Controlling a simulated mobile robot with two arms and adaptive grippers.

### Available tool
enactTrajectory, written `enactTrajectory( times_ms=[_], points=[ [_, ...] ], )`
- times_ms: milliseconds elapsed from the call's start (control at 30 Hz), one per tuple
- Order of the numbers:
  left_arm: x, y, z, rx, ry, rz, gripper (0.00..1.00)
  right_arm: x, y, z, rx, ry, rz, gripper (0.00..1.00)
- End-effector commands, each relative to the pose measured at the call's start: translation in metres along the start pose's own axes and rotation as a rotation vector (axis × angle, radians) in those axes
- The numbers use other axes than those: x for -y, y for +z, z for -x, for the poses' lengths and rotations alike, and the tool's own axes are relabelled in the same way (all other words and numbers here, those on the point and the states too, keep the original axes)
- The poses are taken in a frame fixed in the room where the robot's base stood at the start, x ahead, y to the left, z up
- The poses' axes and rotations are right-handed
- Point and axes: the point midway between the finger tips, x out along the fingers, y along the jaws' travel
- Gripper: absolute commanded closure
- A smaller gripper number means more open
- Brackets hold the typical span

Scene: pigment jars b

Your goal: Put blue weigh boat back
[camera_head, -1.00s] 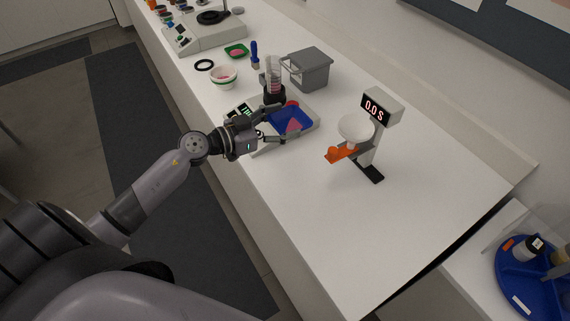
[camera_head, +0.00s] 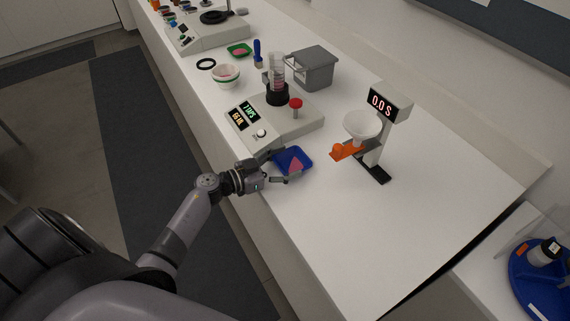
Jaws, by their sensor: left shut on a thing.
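The blue weigh boat (camera_head: 303,153) holds a pink heap of powder (camera_head: 295,163). My left gripper (camera_head: 279,168) is shut on the boat's near left side, close to the front edge of the white bench. The boat is in front of the grey mixer device (camera_head: 285,130), which has a lit display, a red knob and a clear cylinder on its black holder. Whether the boat touches the bench I cannot tell. My right gripper is not in view.
A stand with a white funnel (camera_head: 362,124), an orange lever and a "0.0 S" display is to the right. A grey lidded box (camera_head: 316,70), a white bowl (camera_head: 226,76) and a green weigh boat (camera_head: 239,50) stand farther back. The bench's near right part (camera_head: 400,230) is clear.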

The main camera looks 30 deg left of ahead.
Motion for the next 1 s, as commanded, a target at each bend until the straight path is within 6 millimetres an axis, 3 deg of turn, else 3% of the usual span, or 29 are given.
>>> enactTrajectory(
  times_ms=[300, 333, 600, 1000],
  points=[
    [0.0005, 0.0025, -0.0002, 0.000, 0.000, 0.000, 0.60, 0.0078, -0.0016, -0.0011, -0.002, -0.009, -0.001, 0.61],
    [0.0004, 0.0016, -0.0001, 0.000, 0.000, 0.000, 0.31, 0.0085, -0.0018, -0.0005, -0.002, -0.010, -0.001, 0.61],
    [0.0005, 0.0014, -0.0001, 0.000, 0.000, 0.000, 0.13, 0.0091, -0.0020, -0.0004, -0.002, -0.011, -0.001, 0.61],
    [0.0005, -0.0005, 0.0028, 0.002, -0.001, -0.001, 0.12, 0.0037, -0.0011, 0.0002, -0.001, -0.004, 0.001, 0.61]
  ],
)
